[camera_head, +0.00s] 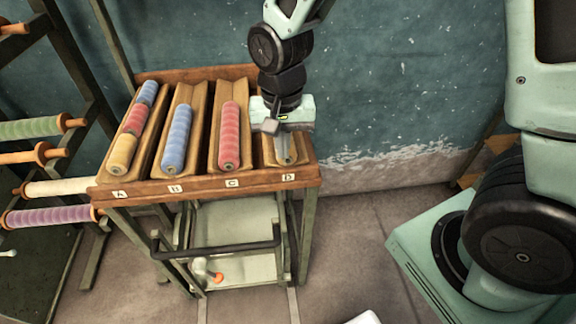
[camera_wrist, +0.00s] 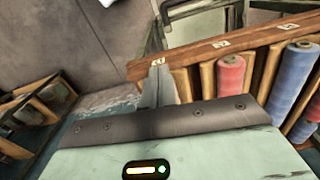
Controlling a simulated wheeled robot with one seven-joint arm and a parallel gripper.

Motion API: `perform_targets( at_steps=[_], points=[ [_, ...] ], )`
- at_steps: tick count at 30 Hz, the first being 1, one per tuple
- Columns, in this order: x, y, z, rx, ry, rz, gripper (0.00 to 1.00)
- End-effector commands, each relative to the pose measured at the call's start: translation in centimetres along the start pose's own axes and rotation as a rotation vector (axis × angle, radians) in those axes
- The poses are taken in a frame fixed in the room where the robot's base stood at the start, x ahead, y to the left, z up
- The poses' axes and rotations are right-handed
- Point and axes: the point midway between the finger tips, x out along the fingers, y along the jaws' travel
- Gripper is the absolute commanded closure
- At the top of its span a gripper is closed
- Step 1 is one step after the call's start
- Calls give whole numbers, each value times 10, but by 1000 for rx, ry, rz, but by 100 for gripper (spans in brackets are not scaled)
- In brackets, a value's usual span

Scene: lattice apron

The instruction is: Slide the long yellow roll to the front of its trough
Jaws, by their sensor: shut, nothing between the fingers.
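A wooden rack (camera_head: 215,182) holds sloping troughs labelled A, B, C and D. Trough A has a yellow roll (camera_head: 122,152) at its front, with a red roll (camera_head: 135,119) and a blue roll (camera_head: 147,93) behind it. That yellow roll looks short; I make out no long yellow one. My gripper (camera_head: 285,158) is shut and empty, pointing down into trough D (camera_head: 299,150) near its front. It hides much of that trough, so I cannot tell what lies behind it. In the wrist view my fingertips (camera_wrist: 157,72) are close to the front board (camera_wrist: 190,54) by label D.
A long blue roll (camera_head: 175,138) lies in trough B and a long red roll (camera_head: 229,135) in trough C, just left of my gripper. A spool stand (camera_head: 40,160) is at the left. The wall (camera_head: 400,80) is behind; floor right of the rack is clear.

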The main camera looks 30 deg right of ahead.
Motion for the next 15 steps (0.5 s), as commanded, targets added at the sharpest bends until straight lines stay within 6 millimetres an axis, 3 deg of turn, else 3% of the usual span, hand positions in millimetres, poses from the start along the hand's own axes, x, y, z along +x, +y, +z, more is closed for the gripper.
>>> perform_targets(
  at_steps=[15],
  points=[
    [88,1,1,-1,-4,4,100]
  ],
)
